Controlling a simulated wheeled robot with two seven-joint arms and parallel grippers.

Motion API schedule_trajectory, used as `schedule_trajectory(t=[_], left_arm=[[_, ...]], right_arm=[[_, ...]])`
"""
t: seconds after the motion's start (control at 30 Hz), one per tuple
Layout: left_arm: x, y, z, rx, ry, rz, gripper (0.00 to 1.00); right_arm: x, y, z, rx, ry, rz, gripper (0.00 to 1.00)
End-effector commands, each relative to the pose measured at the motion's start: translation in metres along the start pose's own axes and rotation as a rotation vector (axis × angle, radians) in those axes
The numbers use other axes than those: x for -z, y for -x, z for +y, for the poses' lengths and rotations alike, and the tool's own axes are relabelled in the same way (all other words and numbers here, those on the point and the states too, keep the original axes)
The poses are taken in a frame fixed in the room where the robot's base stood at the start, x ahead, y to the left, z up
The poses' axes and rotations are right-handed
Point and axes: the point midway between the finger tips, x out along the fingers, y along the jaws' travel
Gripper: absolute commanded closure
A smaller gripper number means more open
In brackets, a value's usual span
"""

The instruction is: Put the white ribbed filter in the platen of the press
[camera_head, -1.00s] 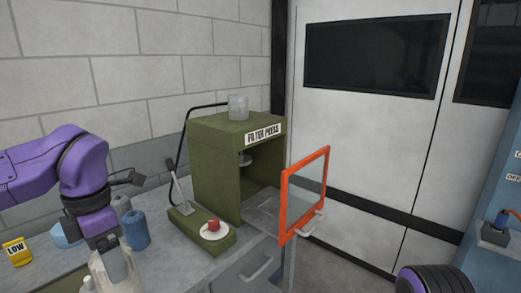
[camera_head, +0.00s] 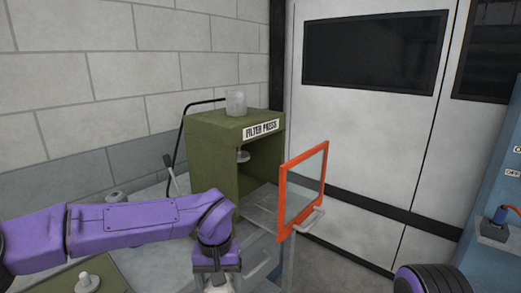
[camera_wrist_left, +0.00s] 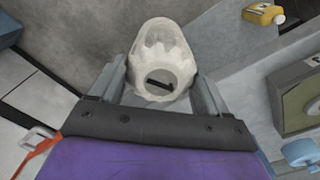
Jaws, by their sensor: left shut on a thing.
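The white ribbed filter (camera_wrist_left: 165,42) is held between the fingers of my left gripper (camera_wrist_left: 162,85) in the left wrist view. In the head view my left gripper (camera_head: 217,268) points down at the bottom centre, and only a pale bit of the filter (camera_head: 219,287) shows below it. The green filter press (camera_head: 212,155) stands behind, to the right of my left forearm. Its orange-framed door (camera_head: 302,188) is swung open. A grey platen (camera_head: 262,203) lies at the bottom of its opening, below a round press head (camera_head: 243,156). My right gripper is out of view.
A clear cup (camera_head: 236,103) stands on the press. A lever (camera_head: 170,172) shows behind my forearm, which hides much of the bench. A yellow bottle (camera_wrist_left: 264,13) lies at the upper right of the wrist view. The open door stands right of my gripper.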

Motion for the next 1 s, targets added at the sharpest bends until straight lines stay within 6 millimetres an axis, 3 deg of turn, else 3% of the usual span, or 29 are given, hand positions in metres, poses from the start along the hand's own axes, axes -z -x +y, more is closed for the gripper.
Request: schedule_trajectory(t=[0.1,0.2,0.37,0.57,0.8,1.0], left_arm=[[-0.017,-0.034,0.018,0.0,-0.043,-0.005,0.89],[-0.026,-0.052,0.023,-0.001,-0.058,-0.002,0.89],[-0.032,-0.063,0.023,0.003,-0.11,0.0,0.89],[-0.031,-0.071,-0.021,0.024,-0.161,-0.015,0.89],[-0.027,-0.068,-0.092,0.013,-0.091,-0.015,0.89],[-0.022,-0.059,-0.105,0.002,-0.054,0.003,0.89]], right_arm=[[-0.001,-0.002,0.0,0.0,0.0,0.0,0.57],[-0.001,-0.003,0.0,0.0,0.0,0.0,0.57],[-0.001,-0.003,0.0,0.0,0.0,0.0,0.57],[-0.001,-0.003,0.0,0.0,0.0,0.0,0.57],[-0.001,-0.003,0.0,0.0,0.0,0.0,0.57],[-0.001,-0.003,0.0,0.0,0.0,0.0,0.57]])
